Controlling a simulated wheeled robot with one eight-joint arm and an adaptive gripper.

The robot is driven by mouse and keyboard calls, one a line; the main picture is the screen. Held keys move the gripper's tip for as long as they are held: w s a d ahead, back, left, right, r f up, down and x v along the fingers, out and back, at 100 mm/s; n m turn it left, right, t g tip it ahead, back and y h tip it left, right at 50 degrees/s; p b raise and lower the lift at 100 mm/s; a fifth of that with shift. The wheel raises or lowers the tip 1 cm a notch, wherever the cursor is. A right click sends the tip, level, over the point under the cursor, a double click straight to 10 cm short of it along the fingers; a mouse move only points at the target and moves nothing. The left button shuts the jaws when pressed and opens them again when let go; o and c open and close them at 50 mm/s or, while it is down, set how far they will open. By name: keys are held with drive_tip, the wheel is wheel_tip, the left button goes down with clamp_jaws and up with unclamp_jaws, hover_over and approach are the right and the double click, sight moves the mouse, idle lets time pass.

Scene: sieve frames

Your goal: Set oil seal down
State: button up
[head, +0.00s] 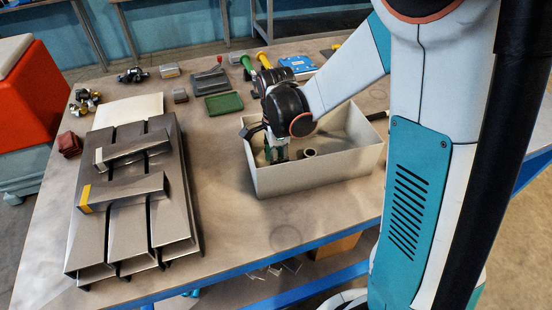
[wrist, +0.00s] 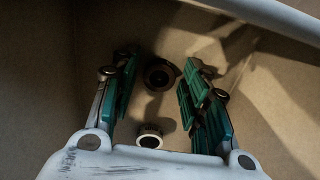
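My gripper (head: 277,152) is down inside a pale open bin (head: 320,180). In the wrist view its two green-padded fingers (wrist: 158,66) stand wide apart, with nothing gripped between them. A dark ring (wrist: 160,75), which looks like an oil seal, lies on the bin floor between the fingertips, with a gap to each finger. A second, paler ring (wrist: 149,138) with a dark hole shows nearer the palm. In the head view one round ring (head: 308,152) shows in the bin, right of my gripper. I cannot tell which ring the task means.
The bin's walls rise close around my gripper. A rack of grey metal channels (head: 127,235) stands at the left with two bars across it. A green tray (head: 224,103), a blue plate (head: 298,65) and small parts lie behind. The table front between rack and bin is clear.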

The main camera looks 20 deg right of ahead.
drive_tip(key=shift+r, duration=0.15)
wheel_tip(320, 180, up, 12)
drive_tip(key=p, duration=0.4)
drive_tip(key=s+r+n+t, duration=0.3)
drive_tip(key=s+r+n, duration=0.1)
drive_tip(key=s+n, duration=0.3)
drive_tip(key=s+r+n+t, duration=0.4)
drive_tip(key=s+n, duration=0.4)
drive_tip(key=n, duration=0.4)
drive_tip(key=shift+s+d+r, duration=0.15)
drive_tip(key=shift+s+d, duration=0.05)
drive_tip(key=shift+s, duration=0.1)
